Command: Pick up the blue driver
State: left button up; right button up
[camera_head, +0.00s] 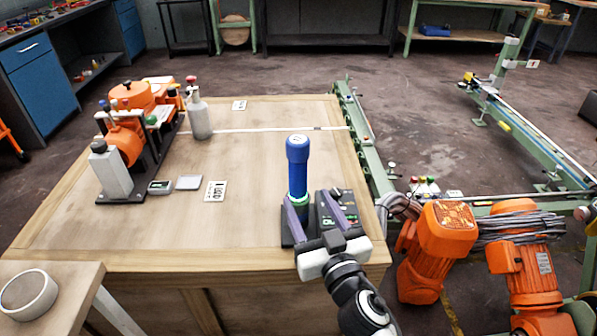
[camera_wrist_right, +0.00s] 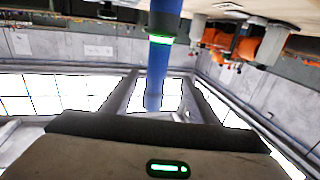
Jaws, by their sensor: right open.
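The blue driver (camera_head: 297,172) stands upright near the front right of the wooden workbench, with a glowing green ring low on its body. Its base sits at a dark holder (camera_head: 290,238). My right gripper (camera_head: 318,210) is open at the driver's lower part, coming from the front edge. In the right wrist view the driver (camera_wrist_right: 158,80) shows in the gap between the two fingers (camera_wrist_right: 163,85), with space on both sides. I cannot tell how deep it sits between them. My left gripper is not in view.
A dark device with buttons (camera_head: 336,208) stands right beside the driver. An orange machine (camera_head: 126,135) and a grey bottle (camera_head: 199,115) stand at the bench's left. The bench middle (camera_head: 250,160) is clear. A green rail (camera_head: 365,140) runs along the right edge.

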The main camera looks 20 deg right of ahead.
aim_at(301, 181)
jog(key=w, duration=0.4)
jog(key=shift+w+d+p, duration=0.1)
jog(key=shift+w+p, duration=0.05)
jog(key=shift+p, duration=0.15)
jog(key=w, duration=0.5)
jog(key=shift+d+p, duration=0.25)
jog(key=shift+p, duration=0.15)
jog(key=c, duration=1.1)
jog(key=shift+w+r, duration=0.1)
jog(key=shift+r, duration=0.05)
grip_shut()
